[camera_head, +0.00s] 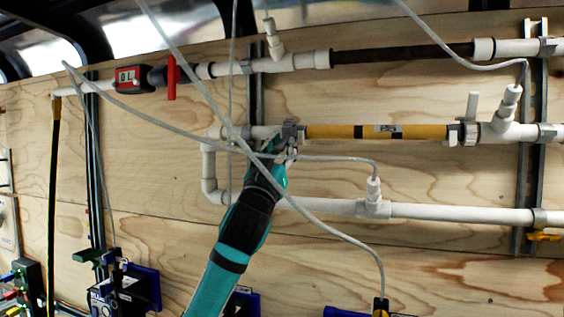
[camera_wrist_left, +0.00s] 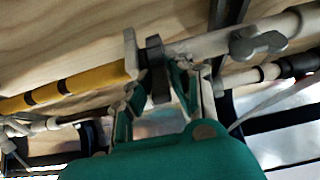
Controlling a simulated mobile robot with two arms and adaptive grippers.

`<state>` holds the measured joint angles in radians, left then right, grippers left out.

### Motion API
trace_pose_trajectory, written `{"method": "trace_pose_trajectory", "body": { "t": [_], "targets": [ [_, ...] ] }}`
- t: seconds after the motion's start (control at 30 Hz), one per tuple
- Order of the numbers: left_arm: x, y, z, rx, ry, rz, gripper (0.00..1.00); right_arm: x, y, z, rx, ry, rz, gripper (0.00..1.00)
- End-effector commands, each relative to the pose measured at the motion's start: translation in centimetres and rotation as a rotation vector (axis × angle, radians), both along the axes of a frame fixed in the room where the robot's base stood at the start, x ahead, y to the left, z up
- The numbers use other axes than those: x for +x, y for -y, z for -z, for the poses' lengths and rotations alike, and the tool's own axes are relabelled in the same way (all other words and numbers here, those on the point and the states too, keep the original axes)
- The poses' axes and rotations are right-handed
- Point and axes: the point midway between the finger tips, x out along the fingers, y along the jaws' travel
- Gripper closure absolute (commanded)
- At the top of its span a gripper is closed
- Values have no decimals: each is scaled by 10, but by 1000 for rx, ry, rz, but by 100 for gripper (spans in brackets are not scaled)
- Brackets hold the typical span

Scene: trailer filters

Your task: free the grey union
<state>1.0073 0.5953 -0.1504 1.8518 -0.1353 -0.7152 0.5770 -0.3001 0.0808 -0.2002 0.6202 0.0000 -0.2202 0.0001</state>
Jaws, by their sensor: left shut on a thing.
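A grey union (camera_head: 291,131) joins the left end of the yellow filter tube (camera_head: 355,131) to white pipe on the plywood wall. In the left wrist view the union shows as a dark grey ring (camera_wrist_left: 156,68) between the yellow tube (camera_wrist_left: 75,85) and the pale pipe. My left gripper (camera_head: 288,151) reaches up from below and is shut on this union, its fingers (camera_wrist_left: 165,85) on either side. The fingers partly hide the union. A second grey union (camera_head: 469,133) sits at the tube's right end. My right gripper is not in view.
Thin grey hoses cross in front of my left arm. A lower white pipe (camera_head: 450,214) runs below the yellow tube. A dark brown tube (camera_head: 400,53) and a meter with a red handle (camera_head: 171,78) are above. Blue devices (camera_head: 140,285) stand low at left.

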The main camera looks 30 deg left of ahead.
Motion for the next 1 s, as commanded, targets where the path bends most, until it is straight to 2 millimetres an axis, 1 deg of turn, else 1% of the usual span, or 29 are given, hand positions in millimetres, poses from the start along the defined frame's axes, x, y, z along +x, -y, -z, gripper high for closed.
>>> {"method": "trace_pose_trajectory", "body": {
  "t": [0.03,0.37,0.4,0.53,0.57,0.87,1.0],
  "targets": [
    [0,0,2,1,10,2,100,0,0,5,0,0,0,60],
    [1,1,1,6,14,0,100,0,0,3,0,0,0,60],
    [1,1,1,6,14,0,78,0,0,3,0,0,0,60],
    [1,1,1,5,13,0,61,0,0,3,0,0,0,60],
    [1,1,1,5,13,0,60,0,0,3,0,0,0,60],
    [-1,1,3,5,12,0,60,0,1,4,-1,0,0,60],
    [-14,5,14,6,12,0,60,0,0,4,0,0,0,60]
  ]
}}
